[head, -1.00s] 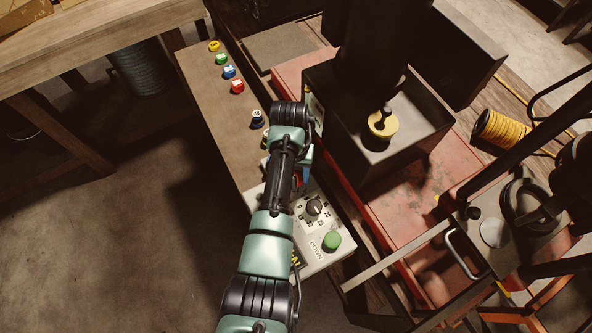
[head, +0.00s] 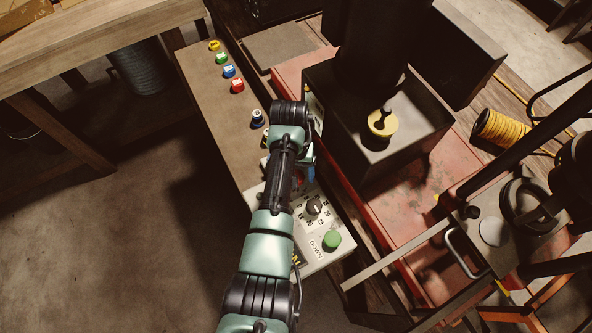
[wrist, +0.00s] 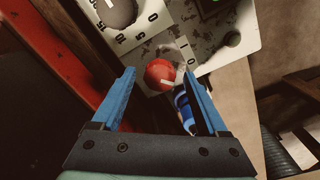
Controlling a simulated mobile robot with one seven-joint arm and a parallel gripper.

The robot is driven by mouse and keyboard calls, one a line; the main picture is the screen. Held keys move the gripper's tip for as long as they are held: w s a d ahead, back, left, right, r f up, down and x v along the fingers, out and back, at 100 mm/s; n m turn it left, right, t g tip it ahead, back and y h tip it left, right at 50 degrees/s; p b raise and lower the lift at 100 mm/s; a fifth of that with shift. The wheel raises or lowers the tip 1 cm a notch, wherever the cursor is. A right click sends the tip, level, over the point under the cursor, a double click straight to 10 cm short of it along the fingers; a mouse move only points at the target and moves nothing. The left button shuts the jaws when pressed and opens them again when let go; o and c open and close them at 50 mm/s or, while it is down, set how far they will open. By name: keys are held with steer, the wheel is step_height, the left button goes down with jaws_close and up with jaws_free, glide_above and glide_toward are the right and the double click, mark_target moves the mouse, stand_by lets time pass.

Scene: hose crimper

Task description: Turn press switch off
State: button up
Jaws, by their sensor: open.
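The control panel (head: 318,225) is pale, with a dark dial, a green button and printed marks, and lies partly under my arm in the head view. In the wrist view, a red round switch knob (wrist: 160,75) with a pale stripe sits on the panel (wrist: 150,50), close to 0 and I marks. My gripper (wrist: 159,76) is open. Its two blue fingers stand on either side of the red knob, with visible gaps on both sides; I cannot tell the depth between them. In the head view my arm hides most of the gripper and the knob.
The dark dial (wrist: 116,12) is close by on the panel. A green button (head: 332,240) is at its lower end. A blue-and-white object (wrist: 184,107) lies near the right finger. Several small coloured items, including a red one (head: 237,87), line the brown ledge (head: 205,85). The dark press stands right.

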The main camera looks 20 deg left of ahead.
step_height(320, 180, up, 13)
steer(key=b, duration=0.1)
steer(key=shift+a, duration=0.3)
steer(key=shift+s, duration=0.1)
stand_by(0.3)
